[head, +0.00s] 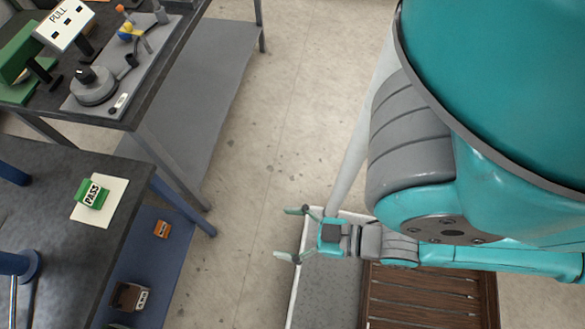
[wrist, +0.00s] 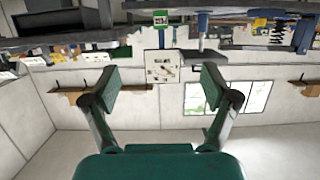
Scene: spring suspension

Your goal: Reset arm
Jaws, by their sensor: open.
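My gripper (head: 292,234) is in the lower middle of the head view, at the end of my teal arm. Its two fingers are spread apart with nothing between them. It is above the floor and over the edge of a grey-topped surface with a white rim (head: 297,285). In the wrist view my gripper (wrist: 162,88) also shows open and empty.
A dark workbench (head: 60,165) at left holds a green PASS block (head: 92,194) on a white card. A second bench behind it carries a PULL sign (head: 64,22) and a grey fixture (head: 95,88). A slatted wooden surface (head: 425,295) is at lower right. Open floor (head: 270,120) lies between.

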